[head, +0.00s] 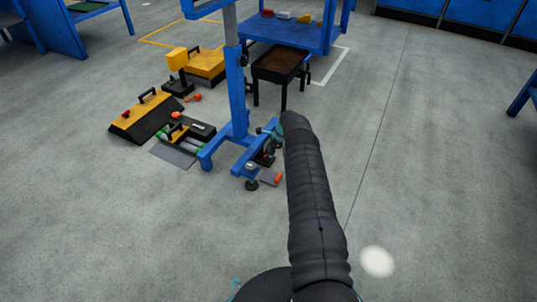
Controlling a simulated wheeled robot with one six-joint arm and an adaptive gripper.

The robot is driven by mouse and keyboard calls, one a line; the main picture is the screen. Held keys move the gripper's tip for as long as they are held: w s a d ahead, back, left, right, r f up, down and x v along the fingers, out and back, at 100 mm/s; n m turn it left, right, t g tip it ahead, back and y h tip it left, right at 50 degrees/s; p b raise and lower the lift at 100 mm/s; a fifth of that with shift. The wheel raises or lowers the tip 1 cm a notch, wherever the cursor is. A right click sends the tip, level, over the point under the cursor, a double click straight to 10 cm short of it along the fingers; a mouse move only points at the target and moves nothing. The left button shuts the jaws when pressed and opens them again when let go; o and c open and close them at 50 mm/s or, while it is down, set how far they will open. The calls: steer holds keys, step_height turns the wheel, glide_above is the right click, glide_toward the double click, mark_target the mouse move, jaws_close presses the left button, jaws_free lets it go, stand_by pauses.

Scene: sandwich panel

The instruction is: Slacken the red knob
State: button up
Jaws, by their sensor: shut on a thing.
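My gripper (267,151) is small and dark in the head view, beyond the end of my black arm and beside the foot of the blue stand (238,95). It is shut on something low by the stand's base. A small spot of red shows at the jaws, which fits the red knob, but the knob is mostly hidden and its turn cannot be told.
A dark-topped table (281,66) stands behind my gripper. Yellow and black cases (146,112) lie left of the stand, near a grey sheet (174,153). A grey and red piece (271,178) lies in front of the base. The floor at right is clear.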

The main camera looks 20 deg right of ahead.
steer(key=o, duration=1.2)
steer(key=shift+f, duration=0.1)
steer(key=v, duration=1.2)
steer(key=shift+s, duration=0.1)
